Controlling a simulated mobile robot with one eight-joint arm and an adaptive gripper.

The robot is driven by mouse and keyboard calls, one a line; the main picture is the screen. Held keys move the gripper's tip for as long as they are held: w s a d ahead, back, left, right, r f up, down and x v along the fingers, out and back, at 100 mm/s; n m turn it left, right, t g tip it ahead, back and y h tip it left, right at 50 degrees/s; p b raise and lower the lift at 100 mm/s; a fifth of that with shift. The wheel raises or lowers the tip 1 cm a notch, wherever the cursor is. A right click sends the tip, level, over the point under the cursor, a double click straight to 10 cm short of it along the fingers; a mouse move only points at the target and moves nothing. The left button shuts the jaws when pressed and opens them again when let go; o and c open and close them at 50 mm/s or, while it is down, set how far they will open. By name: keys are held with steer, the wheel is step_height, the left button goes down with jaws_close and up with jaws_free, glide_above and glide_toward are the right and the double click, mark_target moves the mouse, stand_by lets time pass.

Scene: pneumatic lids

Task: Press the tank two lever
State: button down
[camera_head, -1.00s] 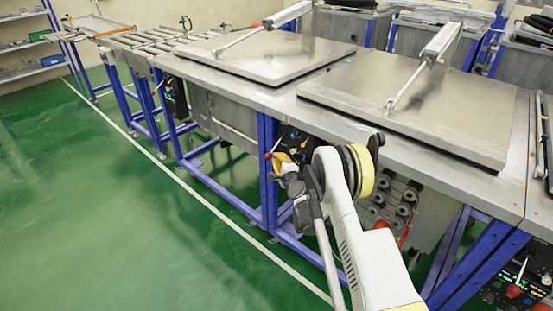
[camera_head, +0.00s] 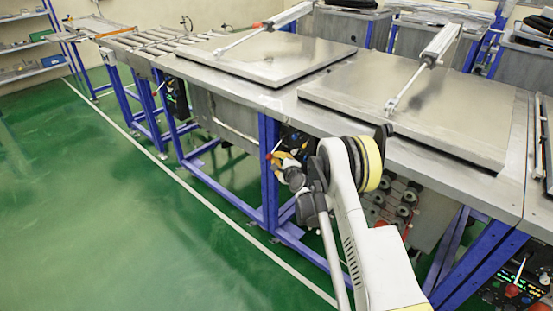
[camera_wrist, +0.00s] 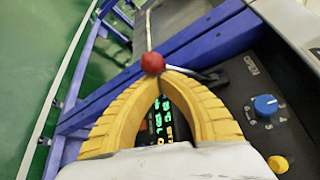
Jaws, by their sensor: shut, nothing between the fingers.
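A lever with a red ball knob (camera_wrist: 153,63) sits right at my fingertips in the wrist view; its thin shaft runs right to the control panel (camera_wrist: 245,110). The knob also shows in the head view (camera_head: 269,156). My gripper (camera_wrist: 163,74) has yellow ribbed fingers with tips together, nothing between them. The tips appear at or against the knob; exact contact cannot be told. In the head view my gripper (camera_head: 284,161) is at the table's front, partly hidden by my arm. No tank number is readable.
Two flat metal lids (camera_head: 268,55) (camera_head: 420,100) lie lowered on the bench, each with a cylinder. The panel has a blue dial (camera_wrist: 265,105) and yellow button (camera_wrist: 278,164). Another red-knobbed lever (camera_head: 512,290) is at lower right. Blue frame posts (camera_head: 268,185) stand close by. Green floor is clear at left.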

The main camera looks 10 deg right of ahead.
mark_target(274, 150)
steer(key=shift+r, duration=0.15)
steer(key=r+m+g+p, duration=0.1)
steer(key=a+r+m+g+y+p, duration=0.1)
steer(key=r, duration=0.1)
steer(key=s+r+m+g+p, duration=0.1)
steer(key=m, duration=0.1)
steer(key=shift+a+r+y, duration=0.2)
steer(key=shift+r+y, duration=0.1)
steer(key=shift+y, duration=0.1)
steer(key=shift+r+m+g+y+p, duration=0.3)
steer(key=shift+r+m+g+p, duration=0.15)
steer(key=shift+r, duration=0.8)
steer(key=shift+r, duration=0.65)
